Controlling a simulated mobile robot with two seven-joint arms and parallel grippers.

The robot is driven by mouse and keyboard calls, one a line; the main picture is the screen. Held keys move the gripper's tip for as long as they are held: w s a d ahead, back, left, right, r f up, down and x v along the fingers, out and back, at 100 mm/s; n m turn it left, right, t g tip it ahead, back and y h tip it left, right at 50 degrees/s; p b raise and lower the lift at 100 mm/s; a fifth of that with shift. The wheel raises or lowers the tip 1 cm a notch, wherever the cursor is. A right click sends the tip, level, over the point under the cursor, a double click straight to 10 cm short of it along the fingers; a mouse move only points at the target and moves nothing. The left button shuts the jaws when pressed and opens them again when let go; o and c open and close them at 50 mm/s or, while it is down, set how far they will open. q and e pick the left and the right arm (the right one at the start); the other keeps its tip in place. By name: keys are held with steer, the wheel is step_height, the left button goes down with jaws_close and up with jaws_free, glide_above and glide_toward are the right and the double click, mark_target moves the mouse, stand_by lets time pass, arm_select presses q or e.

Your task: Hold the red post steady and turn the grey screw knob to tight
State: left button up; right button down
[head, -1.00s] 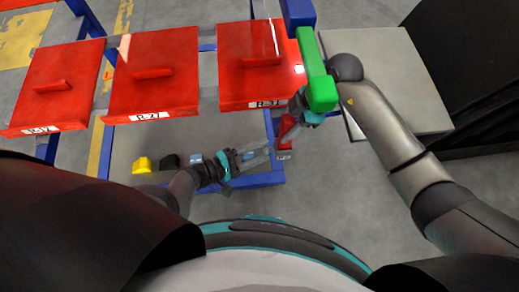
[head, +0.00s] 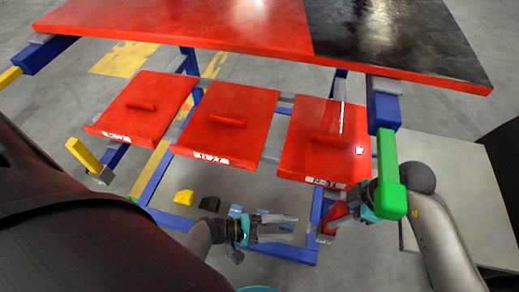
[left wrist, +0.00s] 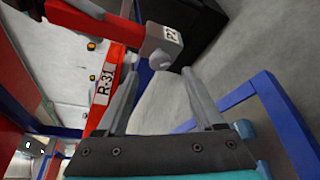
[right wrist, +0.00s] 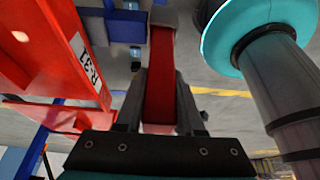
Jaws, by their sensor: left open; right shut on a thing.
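The red post (head: 337,212) stands below the rightmost red panel, beside the blue frame. My right gripper (head: 366,200) is shut on it; in the right wrist view the post (right wrist: 160,75) runs between the fingers.
A green block (head: 389,175) is close to my right gripper. A red and black tabletop (head: 250,32) spans the back. Yellow (head: 184,197) and black (head: 210,203) pieces lie left.

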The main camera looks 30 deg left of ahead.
arm_select(q)
steer(key=v, duration=0.7)
steer(key=shift+a, duration=0.1)
steer(key=n+g+y, duration=0.4)
steer(key=n+g, duration=0.3)
steer(key=n, duration=0.2)
glide_toward(312, 228)
steer(key=x, duration=0.8)
steer(key=shift+a+f, duration=0.35)
steer(key=shift+f, duration=0.1)
stand_by(0.4)
jaws_close()
stand_by(0.5)
